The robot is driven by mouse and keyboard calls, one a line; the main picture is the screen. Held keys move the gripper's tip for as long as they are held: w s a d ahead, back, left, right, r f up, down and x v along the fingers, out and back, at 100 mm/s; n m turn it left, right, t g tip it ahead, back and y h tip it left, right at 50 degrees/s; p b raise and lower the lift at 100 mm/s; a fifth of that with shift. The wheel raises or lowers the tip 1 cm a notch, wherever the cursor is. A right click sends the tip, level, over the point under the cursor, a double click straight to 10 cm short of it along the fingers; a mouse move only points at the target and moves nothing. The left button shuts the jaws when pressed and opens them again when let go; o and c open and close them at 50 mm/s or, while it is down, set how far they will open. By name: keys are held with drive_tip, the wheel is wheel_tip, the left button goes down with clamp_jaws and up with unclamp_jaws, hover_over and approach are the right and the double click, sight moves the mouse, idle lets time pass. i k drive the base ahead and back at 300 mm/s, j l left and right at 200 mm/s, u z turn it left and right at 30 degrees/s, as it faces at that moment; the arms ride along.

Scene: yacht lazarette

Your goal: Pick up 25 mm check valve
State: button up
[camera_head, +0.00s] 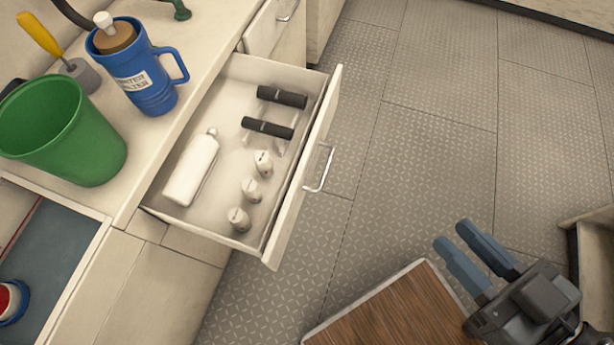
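An open drawer (222,222) holds three small whitish fittings in a row near its front: one nearest the handle (263,162), a middle one (251,189) and a lower one (238,219). No size marks are readable, so I cannot tell which, if any, is the 25 mm check valve. Two black cylinders, an upper one (282,97) and a lower one (267,128), lie farther back in the drawer. My gripper (453,236) is at the lower right, well away from the drawer, over the floor. Its two blue-grey fingers are apart with nothing between them.
A white bottle (192,170) lies in the drawer's left part. A green bucket (62,130) and a blue mug (144,85) stand on the counter at left. A wood-topped panel (392,318) is below my gripper's left. Patterned floor (420,160) is clear between drawer and gripper.

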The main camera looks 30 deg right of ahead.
sight(264, 163)
drive_tip(key=k+j+z, duration=0.15)
drive_tip(key=j, duration=0.3)
drive_tip(key=u, duration=0.4)
drive_tip(key=k+j+u, duration=0.1)
drive_tip(key=u, duration=0.7)
drive_tip(key=j+u, duration=0.1)
drive_tip(key=u, duration=0.3)
drive_tip(key=j+u, duration=0.1)
drive_tip(key=u, duration=0.3)
drive_tip(key=z, duration=1.75)
drive_tip(key=k+l, duration=0.05)
